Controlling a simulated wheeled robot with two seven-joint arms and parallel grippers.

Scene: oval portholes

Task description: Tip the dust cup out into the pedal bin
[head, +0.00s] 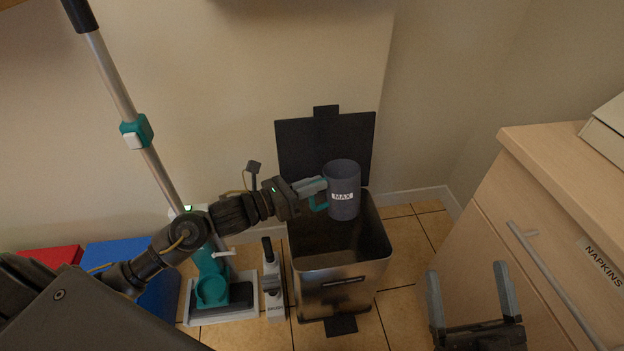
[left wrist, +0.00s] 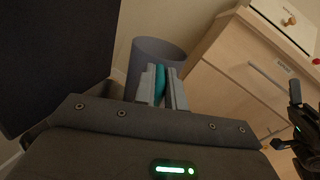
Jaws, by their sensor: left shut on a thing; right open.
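The dust cup (head: 343,196) is a grey cylinder with a MAX label and a teal handle. It is upright above the open pedal bin (head: 345,281). My left gripper (head: 319,188) is shut on the cup's teal handle, which shows between the fingers in the left wrist view (left wrist: 161,84). The cup's contents are not visible. The bin is a metal box with its dark lid (head: 300,150) raised against the wall and its pedal (head: 341,325) at the front. My right gripper (head: 470,295) is open and empty, low at the right in front of the cabinet.
A wooden cabinet (head: 530,200) with a long handle and a NAPKINS label stands at the right. A stick vacuum (head: 212,268) stands on a dock left of the bin. Red (head: 50,258) and blue (head: 120,256) boxes are further left. Tiled floor shows between bin and cabinet.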

